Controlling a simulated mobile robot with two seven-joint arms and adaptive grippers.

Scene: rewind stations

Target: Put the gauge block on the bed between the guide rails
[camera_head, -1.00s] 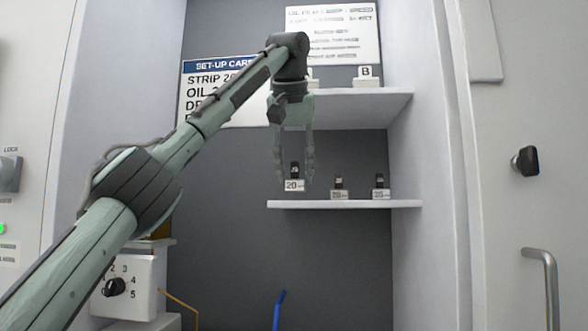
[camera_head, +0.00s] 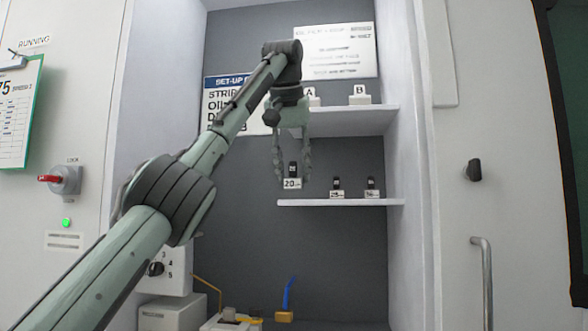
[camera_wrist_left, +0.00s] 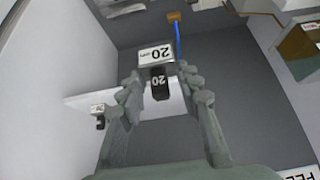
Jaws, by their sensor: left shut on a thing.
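My left gripper (camera_head: 292,176) is shut on a black block marked 20 (camera_head: 293,169) with a white 20 label at its foot. It holds the block upright in front of the lower shelf, near the shelf's left end. The block also shows in the left wrist view (camera_wrist_left: 160,84) between the two fingers, with its white label (camera_wrist_left: 155,54) just beyond. I cannot make out the bed or guide rails clearly; a pale machine part (camera_head: 216,324) with small yellow pieces shows at the bottom edge. My right gripper is not in view.
Two other small black blocks (camera_head: 337,185) (camera_head: 371,184) with white labels stand on the lower shelf (camera_head: 340,202). The upper shelf (camera_head: 360,119) holds stands A and B. A blue rod (camera_head: 289,292) rises below. A dial box (camera_head: 171,270) is at left.

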